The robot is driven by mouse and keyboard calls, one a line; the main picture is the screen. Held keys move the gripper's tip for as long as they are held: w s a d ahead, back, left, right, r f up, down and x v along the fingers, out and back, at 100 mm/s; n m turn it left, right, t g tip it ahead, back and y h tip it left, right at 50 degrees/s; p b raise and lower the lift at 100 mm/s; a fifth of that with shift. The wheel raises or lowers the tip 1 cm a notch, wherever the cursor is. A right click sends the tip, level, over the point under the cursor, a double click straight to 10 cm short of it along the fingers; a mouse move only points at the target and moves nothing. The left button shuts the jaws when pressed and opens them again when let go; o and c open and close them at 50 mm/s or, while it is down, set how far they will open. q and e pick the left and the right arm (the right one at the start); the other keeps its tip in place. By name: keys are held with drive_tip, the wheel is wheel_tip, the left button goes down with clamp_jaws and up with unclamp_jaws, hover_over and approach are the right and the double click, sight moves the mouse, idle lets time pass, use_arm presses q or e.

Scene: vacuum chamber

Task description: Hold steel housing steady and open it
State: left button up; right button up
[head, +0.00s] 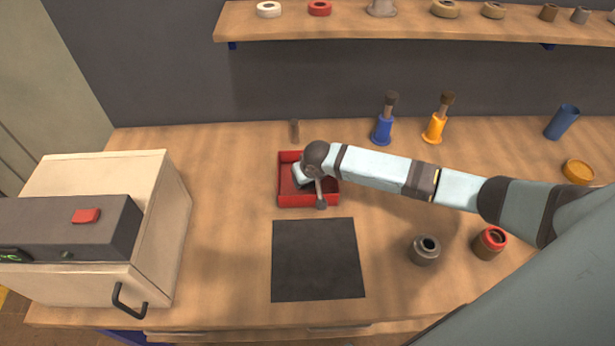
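A grey steel housing (425,251), short and round with a dark round opening on top, stands upright on the right part of the bench. A darker round body with a red ring (490,243) stands to its right. I cannot tell for sure which of the two the task means. My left gripper is not in view.
A black mat (318,262) lies empty in front of the tray. A pale box with a handle (162,245) and a grey unit with a red button (75,226) stand left. Blue (382,130) and orange (434,128) holders stand behind. A shelf (400,27) spans the back wall.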

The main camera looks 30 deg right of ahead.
drive_tip(key=shift+s+f, duration=0.1)
drive_tip(key=shift+f, duration=0.15)
drive_tip(key=o, duration=1)
drive_tip(key=shift+d+f, duration=0.1)
drive_tip(key=shift+d, duration=0.05)
drive_tip(key=shift+s+r, duration=0.15)
drive_tip(key=shift+r, duration=0.35)
drive_tip(key=v, duration=1.1)
drive_tip(key=shift+a+r, duration=0.2)
drive_tip(key=shift+r, duration=0.2)
